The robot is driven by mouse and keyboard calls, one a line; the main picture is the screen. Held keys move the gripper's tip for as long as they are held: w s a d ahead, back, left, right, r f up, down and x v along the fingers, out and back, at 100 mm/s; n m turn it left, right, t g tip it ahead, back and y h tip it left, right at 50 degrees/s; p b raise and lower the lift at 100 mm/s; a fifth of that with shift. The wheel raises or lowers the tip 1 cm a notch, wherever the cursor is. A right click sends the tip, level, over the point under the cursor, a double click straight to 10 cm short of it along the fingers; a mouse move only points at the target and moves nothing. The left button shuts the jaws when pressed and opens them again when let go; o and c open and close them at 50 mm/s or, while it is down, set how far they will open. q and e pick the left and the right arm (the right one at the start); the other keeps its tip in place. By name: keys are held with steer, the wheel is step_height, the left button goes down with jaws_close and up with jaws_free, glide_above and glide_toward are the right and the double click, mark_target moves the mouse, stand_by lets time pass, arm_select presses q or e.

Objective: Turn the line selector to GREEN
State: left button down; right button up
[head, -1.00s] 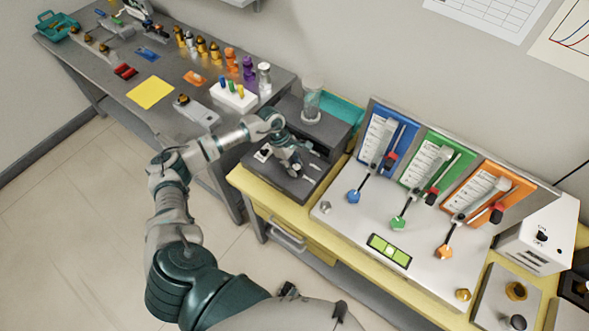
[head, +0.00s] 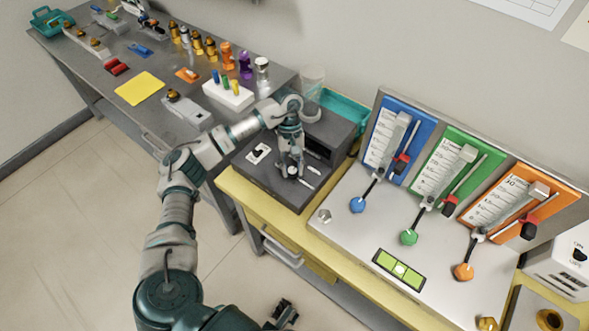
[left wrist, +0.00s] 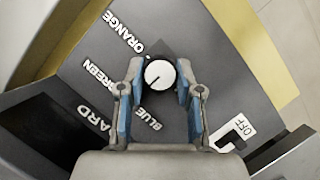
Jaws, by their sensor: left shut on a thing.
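The line selector is a round knob (left wrist: 160,74) with a white top on a dark grey panel (left wrist: 205,60). The white labels ORANGE (left wrist: 125,32), GREEN (left wrist: 96,72) and BLUE (left wrist: 150,117) lie around its left side. My left gripper (left wrist: 160,80) is shut on the knob, with a blue-padded finger on each side. In the head view my left gripper (head: 291,170) points down onto the dark selector box (head: 266,182).
An OFF switch (left wrist: 233,132) sits right of the knob. A clear cylinder (head: 309,92) stands behind the arm. Blue, green and orange lever panels (head: 510,204) stand to the right on the yellow-edged bench (head: 240,199). Small parts and a yellow sheet (head: 139,88) lie on the left table.

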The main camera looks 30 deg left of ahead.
arm_select(q)
steer(key=shift+w+d+m, duration=0.1)
steer(key=shift+w+m, duration=0.05)
steer(key=shift+m, duration=0.35)
steer(key=shift+r+m+y+b, duration=0.15)
steer(key=shift+m+y+b, duration=0.4)
steer(key=shift+m, duration=0.65)
steer(key=shift+r+m+g+y, duration=0.15)
steer(key=shift+m+g+y, duration=0.15)
steer(key=shift+m, duration=0.8)
arm_select(e)
steer(key=w, duration=0.1)
steer(key=w+r+t, duration=0.1)
steer(key=w+a+t, duration=0.1)
steer(key=shift+w+r, duration=0.2)
steer(key=shift+r, duration=0.2)
arm_select(q)
steer(key=shift+y, duration=0.25)
steer(key=c, duration=0.8)
jaws_free()
steer(key=shift+o, duration=0.2)
arm_select(e)
steer(key=shift+s, duration=0.15)
